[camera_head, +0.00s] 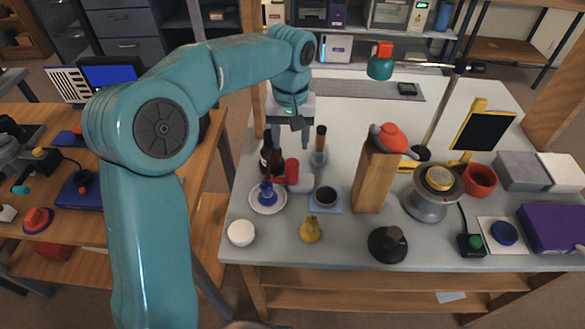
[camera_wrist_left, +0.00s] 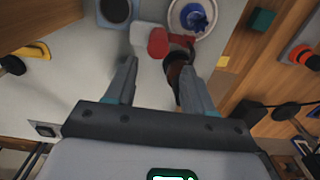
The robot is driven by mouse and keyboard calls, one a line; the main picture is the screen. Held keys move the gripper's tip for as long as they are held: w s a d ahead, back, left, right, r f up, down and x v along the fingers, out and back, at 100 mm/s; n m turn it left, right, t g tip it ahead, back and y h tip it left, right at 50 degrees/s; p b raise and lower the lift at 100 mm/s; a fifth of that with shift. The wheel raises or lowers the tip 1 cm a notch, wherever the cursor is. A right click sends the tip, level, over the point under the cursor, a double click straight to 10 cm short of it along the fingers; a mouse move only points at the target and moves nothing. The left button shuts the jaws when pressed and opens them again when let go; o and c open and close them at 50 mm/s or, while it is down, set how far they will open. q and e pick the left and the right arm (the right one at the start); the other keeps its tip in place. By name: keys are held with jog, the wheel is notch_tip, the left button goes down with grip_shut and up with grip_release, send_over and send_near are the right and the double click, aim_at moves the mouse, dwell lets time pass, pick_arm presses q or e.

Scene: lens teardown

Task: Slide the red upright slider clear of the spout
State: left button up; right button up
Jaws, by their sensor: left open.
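A red upright piece (camera_head: 291,170), which looks like the slider, stands beside a pale grey block (camera_head: 302,184) near the table's left side. In the left wrist view the red piece (camera_wrist_left: 158,42) lies ahead of the fingertips, with a red bar to its right. I cannot clearly make out the spout. My left gripper (camera_head: 287,135) is open, pointing down above and behind the red piece, apart from it. In the wrist view its fingers (camera_wrist_left: 158,75) are spread with nothing gripped. A dark bottle (camera_wrist_left: 175,68) is close by the right-hand finger. My right gripper is not in view.
A blue object (camera_head: 267,193) sits on a white plate (camera_head: 281,208) in front. A dark cup (camera_head: 325,196), a brown-handled tool (camera_head: 320,140) and a wooden block (camera_head: 374,180) stand to the right. A white bowl (camera_head: 240,233) is near the front edge.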

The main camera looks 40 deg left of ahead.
aim_at(292, 163)
pick_arm(q)
notch_tip(292, 163, down, 10)
jog(key=shift+w+d+f+b, duration=0.1)
jog(key=shift+f+b, duration=0.15)
jog(key=shift+b, duration=0.2)
